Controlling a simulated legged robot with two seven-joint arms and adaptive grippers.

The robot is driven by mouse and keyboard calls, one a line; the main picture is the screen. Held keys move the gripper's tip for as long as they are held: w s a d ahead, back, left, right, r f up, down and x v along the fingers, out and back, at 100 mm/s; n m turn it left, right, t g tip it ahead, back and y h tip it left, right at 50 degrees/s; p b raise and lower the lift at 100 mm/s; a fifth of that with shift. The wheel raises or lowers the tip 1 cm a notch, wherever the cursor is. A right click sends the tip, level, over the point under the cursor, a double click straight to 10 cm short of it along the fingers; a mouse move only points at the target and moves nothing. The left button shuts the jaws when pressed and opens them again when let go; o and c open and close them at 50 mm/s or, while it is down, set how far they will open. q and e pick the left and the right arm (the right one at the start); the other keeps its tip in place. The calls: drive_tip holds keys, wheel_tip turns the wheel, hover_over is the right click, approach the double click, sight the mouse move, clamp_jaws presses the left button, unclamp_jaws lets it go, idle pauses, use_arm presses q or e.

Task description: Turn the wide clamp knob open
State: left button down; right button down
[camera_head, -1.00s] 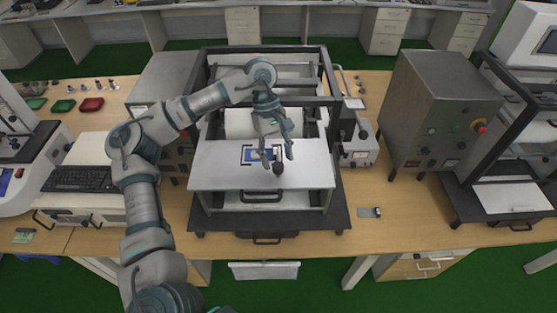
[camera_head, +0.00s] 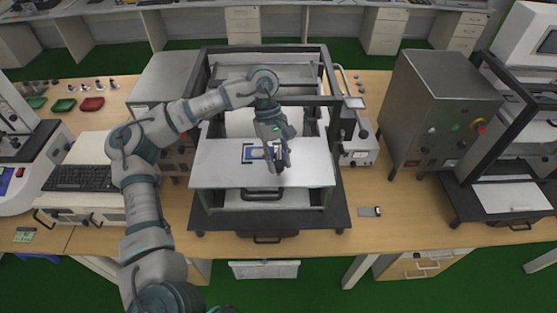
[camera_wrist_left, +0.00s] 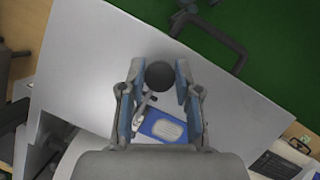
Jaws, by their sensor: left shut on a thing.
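The clamp knob (camera_wrist_left: 159,76) is a dark round knob, seen in the left wrist view between the two fingers of my left gripper (camera_wrist_left: 158,92). In the head view my left gripper (camera_head: 277,165) points down at the clamp and its fingers hide most of the knob. The gripper is shut on the knob. A light metal clamp lever shows just below the knob in the wrist view. A blue board with a pale label (camera_wrist_left: 168,128) lies beside it on the white platform (camera_head: 222,176). My right gripper is not in view.
A dark frame (camera_head: 330,75) stands around and behind the platform. A grey control box (camera_head: 440,105) with a red button stands to the right. A keyboard (camera_head: 80,178) lies at the left.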

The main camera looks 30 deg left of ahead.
use_arm(q)
drive_tip(key=shift+f+n+b, duration=0.2)
drive_tip(key=shift+n+b, duration=0.5)
drive_tip(key=shift+f+n+t+b, duration=0.1)
drive_tip(key=shift+n+t+b, duration=0.6)
drive_tip(key=shift+n+b, duration=0.45)
drive_tip(key=n+b, duration=0.1)
drive_tip(key=n, duration=0.1)
drive_tip(key=n+t+b, duration=0.1)
drive_tip(key=n, duration=0.1)
drive_tip(key=shift+s+n+t, duration=0.15)
drive_tip(key=shift+n+t, duration=0.1)
drive_tip(key=shift+t, duration=0.05)
drive_tip(key=n+t+b, duration=0.1)
drive_tip(key=n, duration=0.3)
drive_tip(key=shift+n+t+b, duration=0.3)
drive_tip(key=shift+t, duration=0.1)
drive_tip(key=n, duration=0.1)
drive_tip(key=n+y, duration=0.1)
drive_tip(key=n, duration=0.1)
drive_tip(key=n+t, duration=0.1)
drive_tip(key=shift+r+n, duration=0.25)
drive_tip(key=shift+n, duration=0.05)
drive_tip(key=shift+d+y, duration=0.1)
drive_tip(key=shift+y, duration=0.2)
drive_tip(key=shift+n, duration=0.3)
